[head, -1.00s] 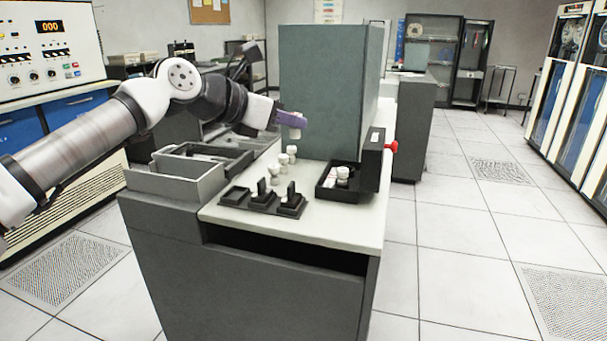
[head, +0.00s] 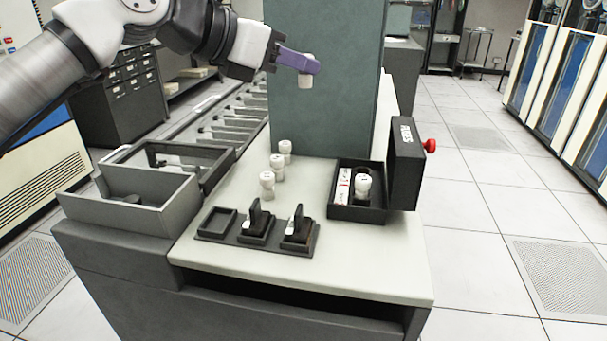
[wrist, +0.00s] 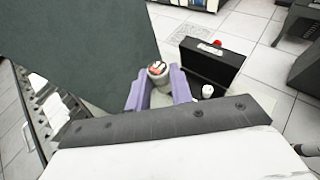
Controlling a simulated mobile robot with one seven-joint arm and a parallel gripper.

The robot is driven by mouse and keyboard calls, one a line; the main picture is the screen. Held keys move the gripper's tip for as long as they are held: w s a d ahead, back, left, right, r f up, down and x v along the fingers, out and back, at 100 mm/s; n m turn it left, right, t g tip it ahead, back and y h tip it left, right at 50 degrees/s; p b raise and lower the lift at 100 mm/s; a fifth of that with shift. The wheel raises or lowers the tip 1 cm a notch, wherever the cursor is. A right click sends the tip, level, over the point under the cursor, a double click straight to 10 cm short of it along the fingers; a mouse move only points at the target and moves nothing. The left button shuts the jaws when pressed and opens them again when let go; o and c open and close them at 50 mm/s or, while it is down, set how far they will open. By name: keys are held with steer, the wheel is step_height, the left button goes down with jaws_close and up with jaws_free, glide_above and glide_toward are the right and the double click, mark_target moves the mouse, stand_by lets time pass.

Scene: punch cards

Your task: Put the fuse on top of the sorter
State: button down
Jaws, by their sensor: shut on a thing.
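A white fuse (head: 305,81) with a rounded top is held upright between the purple fingers of my gripper (head: 308,66). In the wrist view its round end (wrist: 157,69) shows between the fingertips. My gripper is shut on it, in the air above the counter, in front of the tall grey-green block of the sorter (head: 325,110) in the head view. The block's top edge is out of the head frame. In the wrist view the block (wrist: 80,45) fills the upper left. I cannot tell how far apart fuse and block are.
Three white fuses (head: 267,184) stand on the pale counter (head: 210,262). A black open box (head: 356,212) holds another fuse; its lid (head: 405,165) stands up at the right. A black tray (head: 258,240) with upright pieces is at the front. Grey bins (head: 140,205) lie left.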

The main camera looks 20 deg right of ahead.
step_height(320, 180, down, 17)
steer(key=shift+f+p, duration=0.1)
steer(key=shift+p, duration=0.4)
steer(key=shift+f+b, duration=0.3)
steer(key=shift+b, duration=0.25)
steer(key=shift+f+b, duration=0.25)
steer(key=shift+b, duration=0.1)
steer(key=c, duration=1.2)
jaws_free()
steer(key=shift+c, duration=0.2)
steer(key=shift+s, duration=0.1)
